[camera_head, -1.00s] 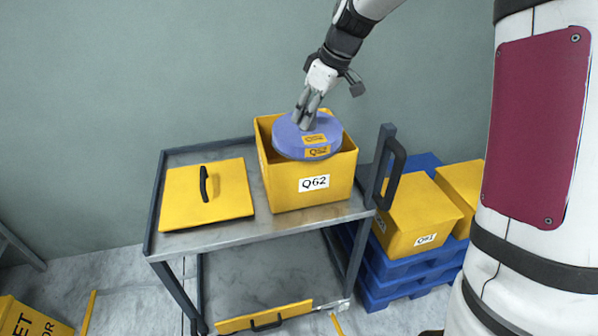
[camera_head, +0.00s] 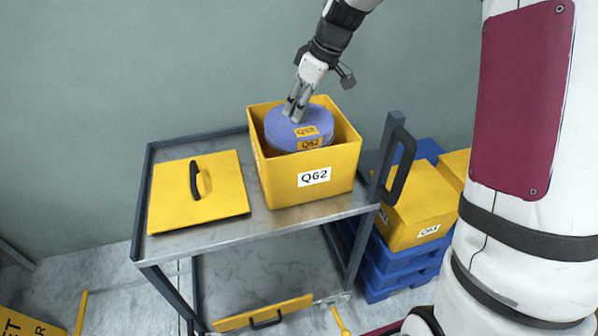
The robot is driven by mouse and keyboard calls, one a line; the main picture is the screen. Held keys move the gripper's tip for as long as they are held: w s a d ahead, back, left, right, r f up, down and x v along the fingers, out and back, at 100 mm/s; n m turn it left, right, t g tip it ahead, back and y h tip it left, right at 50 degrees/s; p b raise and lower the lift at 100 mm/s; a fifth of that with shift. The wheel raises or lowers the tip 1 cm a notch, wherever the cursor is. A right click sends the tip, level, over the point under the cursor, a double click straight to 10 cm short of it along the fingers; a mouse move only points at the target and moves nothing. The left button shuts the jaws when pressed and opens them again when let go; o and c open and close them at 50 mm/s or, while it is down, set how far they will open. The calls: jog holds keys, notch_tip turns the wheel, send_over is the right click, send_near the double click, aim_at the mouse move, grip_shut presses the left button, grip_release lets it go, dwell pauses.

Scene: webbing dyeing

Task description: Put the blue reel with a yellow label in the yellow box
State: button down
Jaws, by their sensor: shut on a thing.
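The blue reel (camera_head: 290,133) carries yellow labels on its top and side. It sits within the mouth of the open yellow box (camera_head: 276,188), its lower part hidden behind the front wall. Whether it touches the box floor cannot be told. The box bears a white label reading Q62 and stands on the metal cart. My gripper (camera_head: 296,112) points down from above and is shut on the reel at its top.
A yellow lid (camera_head: 222,207) with a black handle lies on the cart top (camera_head: 245,228), left of the box. The cart's black handle (camera_head: 402,170) rises at the right. Other yellow boxes (camera_head: 415,212) stand on blue pallets (camera_head: 385,278) beside the cart. Another yellow lid (camera_head: 235,322) is below.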

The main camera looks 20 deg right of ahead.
aim_at(313, 124)
notch_tip(313, 124, down, 13)
jog(key=b, duration=0.3)
dwell(0.4)
jog(key=c, duration=1.1)
grip_release()
jog(key=shift+f, duration=0.1)
jog(key=p+v, duration=0.2)
jog(key=v, duration=1)
